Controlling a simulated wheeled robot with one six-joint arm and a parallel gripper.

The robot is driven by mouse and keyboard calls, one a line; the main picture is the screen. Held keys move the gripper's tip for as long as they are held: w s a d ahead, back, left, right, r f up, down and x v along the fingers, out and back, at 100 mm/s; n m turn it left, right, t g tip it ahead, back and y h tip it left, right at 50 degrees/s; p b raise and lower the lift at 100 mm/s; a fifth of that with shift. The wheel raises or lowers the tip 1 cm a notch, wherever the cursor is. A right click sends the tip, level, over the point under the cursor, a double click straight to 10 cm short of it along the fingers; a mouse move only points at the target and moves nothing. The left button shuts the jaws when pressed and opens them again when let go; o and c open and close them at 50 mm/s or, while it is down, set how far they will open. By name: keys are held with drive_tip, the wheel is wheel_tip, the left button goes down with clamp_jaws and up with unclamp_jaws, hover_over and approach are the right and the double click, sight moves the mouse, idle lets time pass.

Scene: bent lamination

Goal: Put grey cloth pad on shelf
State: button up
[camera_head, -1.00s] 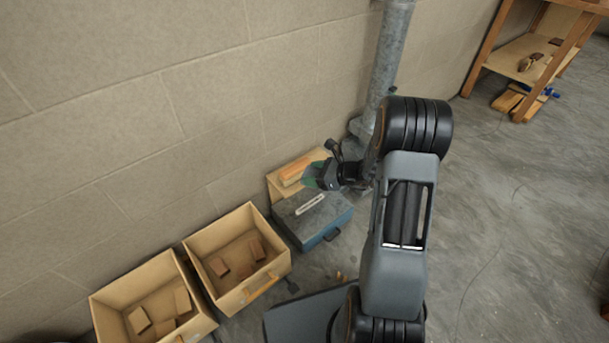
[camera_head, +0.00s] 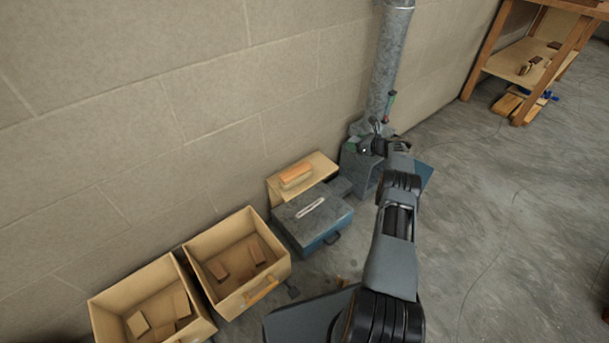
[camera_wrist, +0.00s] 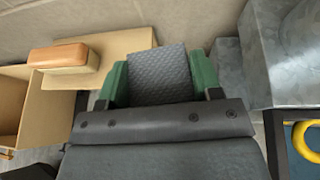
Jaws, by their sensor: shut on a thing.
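My gripper (camera_head: 358,147) is at the foot of the grey metal duct, beside the wall. In the wrist view, its two green fingers (camera_wrist: 160,82) are shut on the grey cloth pad (camera_wrist: 160,72), which has a quilted texture and sticks out beyond them. In the head view the pad is too small to make out. A wooden bench with a lower shelf (camera_head: 508,63) stands at the upper right, well away from my gripper. Several small brown things lie on that shelf.
An orange-topped block (camera_head: 296,175) lies on a wooden board (camera_head: 323,165). A blue toolbox with a grey lid (camera_head: 329,231) stands in front. Two open wooden boxes (camera_head: 277,270) hold brown blocks. The duct (camera_head: 389,65) rises behind my gripper. The floor at right is mostly clear.

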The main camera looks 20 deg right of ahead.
sight(358, 138)
drive_tip(key=shift+w+d+r+m+t+h, duration=0.2)
drive_tip(key=shift+w+d+r, duration=0.2)
drive_tip(key=shift+r, duration=0.2)
drive_tip(key=shift+w+d+r+m+t+h, duration=0.1)
drive_tip(key=shift+w+d+r+m, duration=0.2)
drive_tip(key=shift+r, duration=0.25)
drive_tip(key=shift+w+r, duration=0.1)
drive_tip(key=shift+r, duration=0.1)
drive_tip(key=shift+h, duration=0.3)
drive_tip(key=a+f, duration=0.2)
drive_tip(key=a, duration=0.1)
drive_tip(key=a+f+b, duration=0.1)
drive_tip(key=a+f, duration=0.1)
drive_tip(key=a, duration=0.2)
drive_tip(key=a+f, duration=0.3)
drive_tip(key=a, duration=0.1)
drive_tip(key=shift+w+a+b, duration=0.1)
drive_tip(key=shift+w+b, duration=0.2)
drive_tip(key=shift+b, duration=0.1)
drive_tip(key=shift+a+f, duration=0.5)
drive_tip(key=shift+f, duration=0.15)
drive_tip(key=shift+a+f+b, duration=0.2)
drive_tip(key=shift+f+b, duration=0.25)
drive_tip(key=shift+f, duration=0.3)
drive_tip(key=shift+a+f+b, duration=0.2)
drive_tip(key=shift+f+b, duration=0.25)
drive_tip(key=shift+f, duration=0.25)
drive_tip(key=shift+a+f+b, duration=0.2)
drive_tip(key=shift+f+b, duration=0.25)
drive_tip(key=shift+f, duration=0.3)
